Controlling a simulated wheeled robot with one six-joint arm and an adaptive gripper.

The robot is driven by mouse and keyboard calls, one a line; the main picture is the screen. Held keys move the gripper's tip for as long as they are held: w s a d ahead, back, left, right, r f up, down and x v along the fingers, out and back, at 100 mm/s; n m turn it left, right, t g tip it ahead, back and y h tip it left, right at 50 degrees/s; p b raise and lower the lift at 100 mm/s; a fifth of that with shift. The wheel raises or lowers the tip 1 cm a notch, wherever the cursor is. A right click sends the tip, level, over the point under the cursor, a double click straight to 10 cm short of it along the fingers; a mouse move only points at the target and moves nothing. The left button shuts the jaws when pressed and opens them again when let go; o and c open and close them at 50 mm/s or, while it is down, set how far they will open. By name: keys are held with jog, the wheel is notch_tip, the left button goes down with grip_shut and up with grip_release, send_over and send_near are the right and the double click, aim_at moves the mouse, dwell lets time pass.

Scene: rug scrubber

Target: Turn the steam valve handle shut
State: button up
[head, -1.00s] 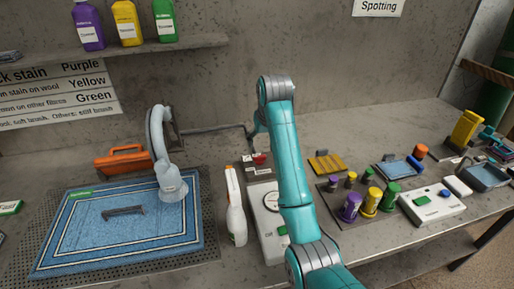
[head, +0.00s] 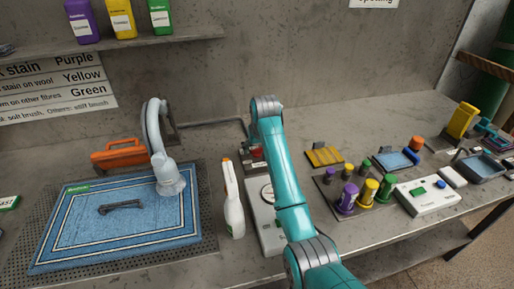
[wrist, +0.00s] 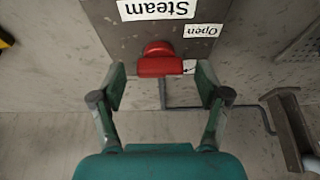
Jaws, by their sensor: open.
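The steam valve handle (wrist: 160,62) is red and sits on a grey plate (wrist: 115,25) in the wrist view. The plate carries a "Steam" label (wrist: 157,9) and an "Open" label (wrist: 202,30), both upside down in this view. My gripper (wrist: 160,85) is open, with one finger on each side below the handle, and nothing is between the fingers. I cannot tell whether either finger touches the handle. In the head view the red handle (head: 257,152) shows only partly beside my teal arm, which hides my gripper.
A blue rug (head: 120,235) with a dark brush-like piece lies at left, under a grey nozzle (head: 170,180). Purple, yellow and green bottles (head: 368,192) stand at right. A pipe (head: 210,124) runs along the wall.

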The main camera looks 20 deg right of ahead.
jog(key=c, duration=1.2)
jog(key=shift+o, duration=0.2)
jog(key=shift+m, duration=0.3)
jog(key=m+h, duration=0.1)
jog(key=m, duration=0.2)
jog(key=shift+a+m+h, duration=0.15)
jog(key=shift+m+h, duration=0.15)
jog(key=m, duration=0.2)
jog(key=m+g+h, duration=0.1)
jog(key=m, duration=0.1)
jog(key=shift+m+h, duration=0.3)
jog(key=m, duration=0.2)
jog(key=m+g, duration=0.1)
jog(key=m, duration=0.1)
jog(key=shift+w+a+g+h, duration=0.1)
jog(key=shift+w+g+h, duration=0.05)
jog(key=shift+g+h, duration=0.2)
jog(key=shift+m+g+h, duration=0.25)
jog(key=shift+m+g, duration=0.6)
jog(key=shift+m, duration=1.65)
